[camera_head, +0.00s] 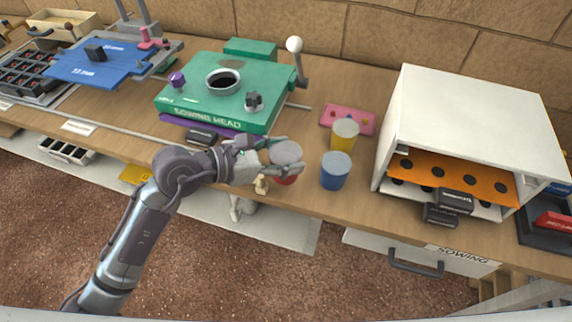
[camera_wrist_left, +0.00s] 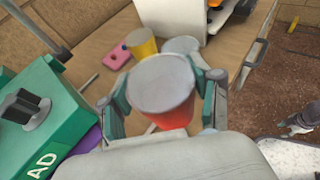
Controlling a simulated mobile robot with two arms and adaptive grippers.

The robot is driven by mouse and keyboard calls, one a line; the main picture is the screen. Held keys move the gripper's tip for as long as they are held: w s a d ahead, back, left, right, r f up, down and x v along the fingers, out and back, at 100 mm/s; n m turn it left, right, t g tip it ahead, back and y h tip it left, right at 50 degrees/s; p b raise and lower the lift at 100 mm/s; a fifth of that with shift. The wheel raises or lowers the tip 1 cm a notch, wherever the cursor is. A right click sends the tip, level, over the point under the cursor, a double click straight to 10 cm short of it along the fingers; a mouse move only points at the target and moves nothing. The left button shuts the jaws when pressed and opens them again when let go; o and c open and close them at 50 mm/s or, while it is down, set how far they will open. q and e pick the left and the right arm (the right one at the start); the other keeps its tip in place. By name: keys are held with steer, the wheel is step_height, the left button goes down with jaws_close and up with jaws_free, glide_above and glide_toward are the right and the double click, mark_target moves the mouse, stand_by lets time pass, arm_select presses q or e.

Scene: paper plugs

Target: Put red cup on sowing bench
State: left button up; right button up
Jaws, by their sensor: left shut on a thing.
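The red cup (camera_head: 287,179) has a grey top and is between the fingers of my left gripper (camera_head: 285,159), near the front edge of the wooden bench (camera_head: 355,212). In the left wrist view the red cup (camera_wrist_left: 165,117) fills the space between the green-grey fingers of my left gripper (camera_wrist_left: 168,98), which is shut on it. I cannot tell whether its base touches the bench. The green sowing head (camera_head: 215,88) stands behind and to the left. A grey gripper-like part (camera_wrist_left: 300,120) shows at the right of the left wrist view; its fingers are unclear.
A blue cup (camera_head: 335,172) stands just right of the red cup, with a yellow cup (camera_head: 344,135) behind it. A pink plate (camera_head: 348,119) lies behind them. A white open box (camera_head: 475,110) with an orange tray (camera_head: 450,178) stands to the right.

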arm_select(q)
steer(key=shift+w+f, duration=0.25)
steer(key=shift+w, duration=0.1)
steer(key=shift+w+f, duration=0.1)
steer(key=shift+f, duration=0.25)
step_height(320, 180, down, 3)
steer(key=shift+f, duration=0.2)
arm_select(e)
steer(key=shift+s+d+f, duration=0.1)
steer(key=shift+d, duration=0.3)
arm_select(q)
steer(key=shift+f, duration=0.1)
steer(key=shift+f, duration=0.15)
steer(key=o, duration=1.1)
arm_select(e)
steer(key=shift+a+f, duration=0.1)
steer(key=shift+a, duration=0.1)
